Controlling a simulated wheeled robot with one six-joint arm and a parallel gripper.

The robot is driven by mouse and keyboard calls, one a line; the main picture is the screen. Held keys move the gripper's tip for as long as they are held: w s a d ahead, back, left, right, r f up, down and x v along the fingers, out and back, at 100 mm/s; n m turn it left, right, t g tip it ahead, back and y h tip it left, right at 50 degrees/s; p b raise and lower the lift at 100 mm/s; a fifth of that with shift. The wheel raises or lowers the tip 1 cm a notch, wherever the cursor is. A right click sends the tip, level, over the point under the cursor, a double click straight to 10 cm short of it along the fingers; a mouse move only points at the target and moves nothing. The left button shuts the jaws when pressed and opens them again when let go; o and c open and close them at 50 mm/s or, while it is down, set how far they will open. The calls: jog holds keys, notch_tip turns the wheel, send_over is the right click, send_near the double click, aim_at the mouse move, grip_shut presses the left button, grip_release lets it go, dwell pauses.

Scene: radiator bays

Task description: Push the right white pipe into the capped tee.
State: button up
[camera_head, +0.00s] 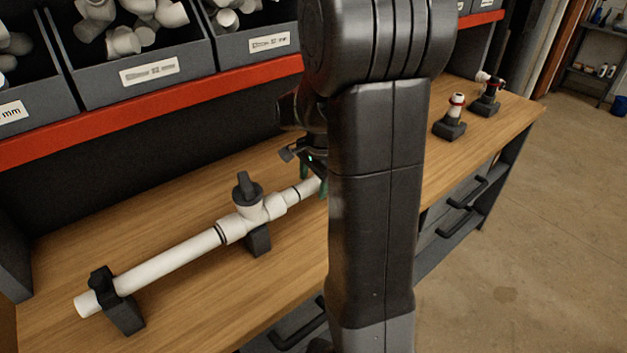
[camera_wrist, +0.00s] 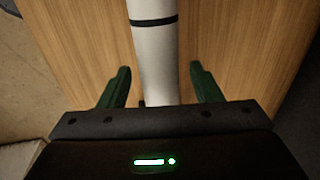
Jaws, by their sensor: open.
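The capped tee (camera_head: 252,211) stands in a black holder on the wooden workbench, with a black cap on its upper branch. A long white pipe (camera_head: 165,264) runs from its left side to a black clamp (camera_head: 118,305). The right white pipe (camera_head: 305,187) extends from the tee's right side; my arm hides its far end. In the wrist view a white pipe (camera_wrist: 152,55) with a black ring mark runs between the green fingers. My gripper (camera_wrist: 161,88) is open, one finger on each side of the pipe with gaps. It also shows partly in the head view (camera_head: 313,184).
Two other fittings in black holders (camera_head: 450,127) (camera_head: 486,100) stand at the bench's far right. Grey bins of fittings (camera_head: 150,72) sit above a red shelf edge (camera_head: 150,110) behind. The bench front left of my arm is clear.

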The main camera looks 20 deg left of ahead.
aim_at(300, 186)
jog(key=shift+f, duration=0.2)
jog(key=shift+c, duration=0.2)
grip_shut()
jog(key=shift+s+a, duration=0.5)
jog(key=shift+s, duration=0.35)
jog(key=shift+s+a, duration=0.5)
jog(key=shift+s, duration=0.3)
jog(key=shift+c, duration=1)
grip_release()
jog(key=shift+o, duration=1.2)
jog(key=shift+s+a, duration=0.1)
jog(key=shift+s, duration=0.05)
